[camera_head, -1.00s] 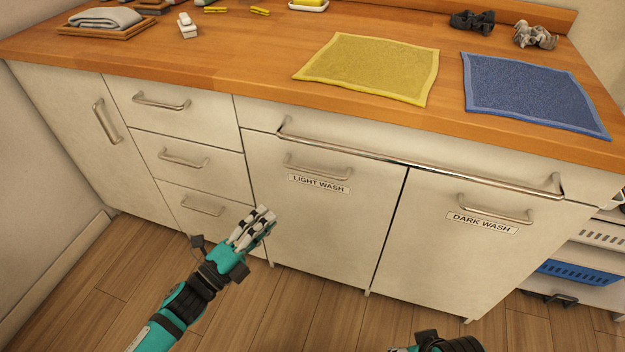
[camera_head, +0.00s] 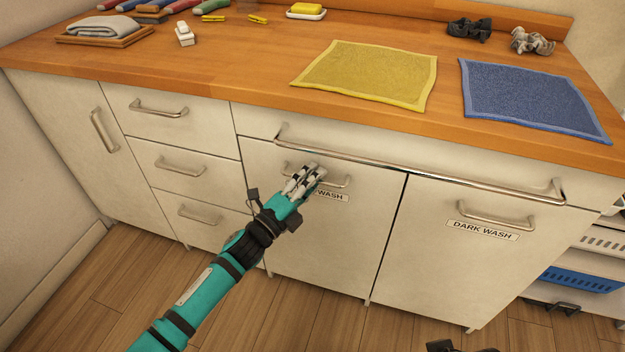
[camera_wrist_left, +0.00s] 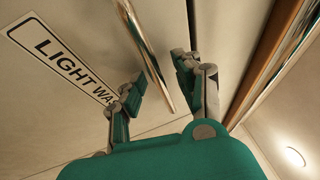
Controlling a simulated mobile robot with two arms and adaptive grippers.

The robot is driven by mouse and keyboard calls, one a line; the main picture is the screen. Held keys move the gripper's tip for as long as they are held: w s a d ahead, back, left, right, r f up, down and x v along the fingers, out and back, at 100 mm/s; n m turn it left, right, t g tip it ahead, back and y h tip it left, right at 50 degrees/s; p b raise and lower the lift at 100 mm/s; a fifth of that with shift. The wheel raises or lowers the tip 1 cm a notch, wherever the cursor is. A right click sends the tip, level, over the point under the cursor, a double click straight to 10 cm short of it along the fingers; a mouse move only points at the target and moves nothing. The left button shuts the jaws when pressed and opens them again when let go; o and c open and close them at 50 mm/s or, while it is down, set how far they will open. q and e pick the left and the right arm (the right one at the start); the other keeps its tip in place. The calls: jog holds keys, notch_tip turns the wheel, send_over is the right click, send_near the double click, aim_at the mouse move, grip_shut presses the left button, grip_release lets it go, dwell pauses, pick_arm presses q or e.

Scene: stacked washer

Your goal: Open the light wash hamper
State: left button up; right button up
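The light wash hamper (camera_head: 325,240) is the white front left of the dark wash one, and it is shut. Its handle (camera_head: 335,183) is a short metal bar, partly hidden by my left gripper (camera_head: 312,172). The label (camera_head: 333,196) below is partly covered; it shows large in the left wrist view (camera_wrist_left: 68,62). There the handle (camera_wrist_left: 146,55) runs between my left gripper's open fingers (camera_wrist_left: 162,80), with a gap visible beside it.
A long metal rail (camera_head: 420,170) crosses above both hamper fronts. The dark wash hamper (camera_head: 460,265) is shut, with its own handle (camera_head: 495,215). Drawers (camera_head: 185,165) stand to the left. The wooden counter (camera_head: 250,70) overhangs above, with yellow (camera_head: 370,75) and blue (camera_head: 530,95) cloths.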

pick_arm(q)
jog(key=shift+c, duration=0.3)
grip_shut()
jog(key=shift+f, duration=0.15)
